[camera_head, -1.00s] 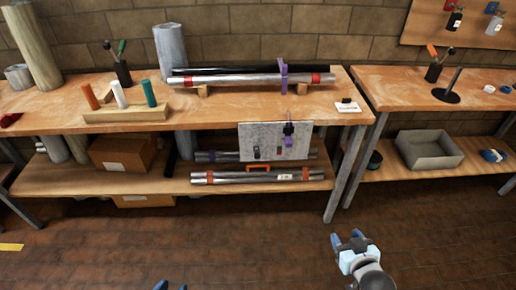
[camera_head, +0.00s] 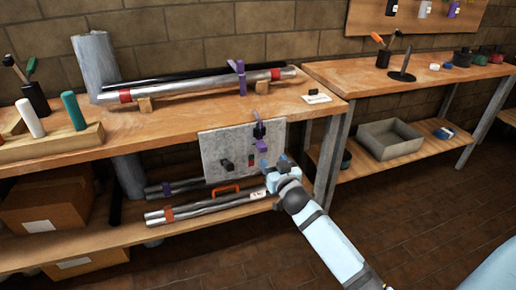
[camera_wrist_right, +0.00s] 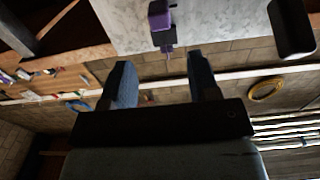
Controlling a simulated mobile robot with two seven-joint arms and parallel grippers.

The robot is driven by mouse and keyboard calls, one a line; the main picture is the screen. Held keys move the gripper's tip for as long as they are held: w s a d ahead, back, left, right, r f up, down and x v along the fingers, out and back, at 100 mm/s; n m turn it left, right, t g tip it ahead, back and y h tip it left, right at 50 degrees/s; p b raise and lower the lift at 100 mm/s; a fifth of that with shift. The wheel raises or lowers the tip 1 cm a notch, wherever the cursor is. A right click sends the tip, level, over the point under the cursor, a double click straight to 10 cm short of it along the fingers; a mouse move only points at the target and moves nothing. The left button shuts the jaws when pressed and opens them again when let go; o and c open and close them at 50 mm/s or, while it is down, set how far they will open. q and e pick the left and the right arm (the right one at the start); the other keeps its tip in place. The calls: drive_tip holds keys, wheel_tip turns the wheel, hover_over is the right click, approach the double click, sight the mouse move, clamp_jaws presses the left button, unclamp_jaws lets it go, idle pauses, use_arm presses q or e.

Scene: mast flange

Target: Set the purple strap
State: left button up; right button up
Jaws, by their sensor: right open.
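A purple strap (camera_head: 239,76) stands upright around the metal tube (camera_head: 195,87) on the left bench, near the tube's right red band. Below it, a grey panel (camera_head: 226,143) hangs at the bench front and bears a purple-and-dark fitting (camera_head: 259,131) with a purple block (camera_head: 262,146) under it. The purple fitting also shows in the right wrist view (camera_wrist_right: 160,18), just beyond the fingertips. My right gripper (camera_head: 273,165) is in front of the panel's lower right part. Its fingers are apart and empty in the right wrist view (camera_wrist_right: 161,68). My left gripper is out of view.
Tubes (camera_head: 205,203) with an orange handle lie on the lower shelf (camera_head: 100,234) below my right gripper. A white card (camera_head: 317,97) lies at the bench's right end. A second bench (camera_head: 420,73) and a grey tray (camera_head: 390,139) stand at the right.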

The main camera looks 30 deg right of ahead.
sight(264, 148)
drive_tip(key=b+x, duration=0.1)
drive_tip(key=x, duration=0.8)
drive_tip(key=shift+w+f+b, duration=0.1)
drive_tip(key=shift+w+b, duration=0.2)
drive_tip(key=shift+w, duration=0.4)
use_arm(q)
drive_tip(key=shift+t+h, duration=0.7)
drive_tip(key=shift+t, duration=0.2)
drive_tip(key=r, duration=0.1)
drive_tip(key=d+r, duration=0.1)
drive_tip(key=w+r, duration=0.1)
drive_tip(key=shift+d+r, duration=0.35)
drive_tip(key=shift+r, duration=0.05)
